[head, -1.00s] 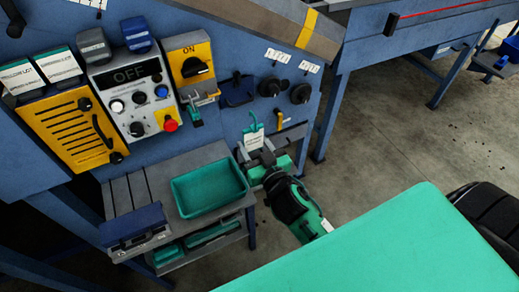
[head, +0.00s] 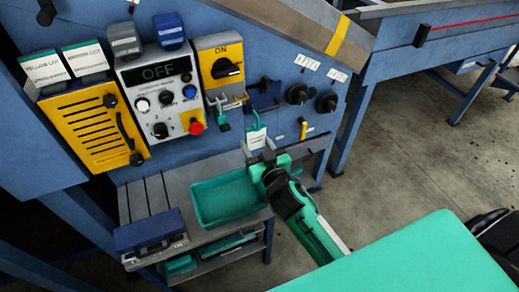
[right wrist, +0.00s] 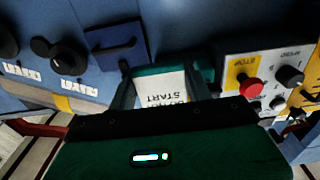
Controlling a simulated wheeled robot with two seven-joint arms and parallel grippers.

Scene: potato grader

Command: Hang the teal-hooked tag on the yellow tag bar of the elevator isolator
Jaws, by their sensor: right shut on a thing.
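My right gripper (head: 262,158) is shut on the white tag (head: 257,138), which stands upright above the fingers with its teal hook (head: 256,117) on top. In the right wrist view the tag (right wrist: 163,90) sits between the fingers, its START lettering upside down. The yellow elevator isolator (head: 217,49) has a black knob and reads ON. Its tag bar (head: 238,99) juts out below, with a small teal item hanging at its left. The hook is right of and below the bar, apart from it. My left gripper is not in view.
A dark blue bracket (head: 264,95) is on the panel just above the hook. Black knobs (head: 298,93) and a small yellow handle (head: 303,130) are to its right. The grey OFF control box (head: 150,62) is left of the isolator. A teal tray (head: 205,211) is on the shelf below.

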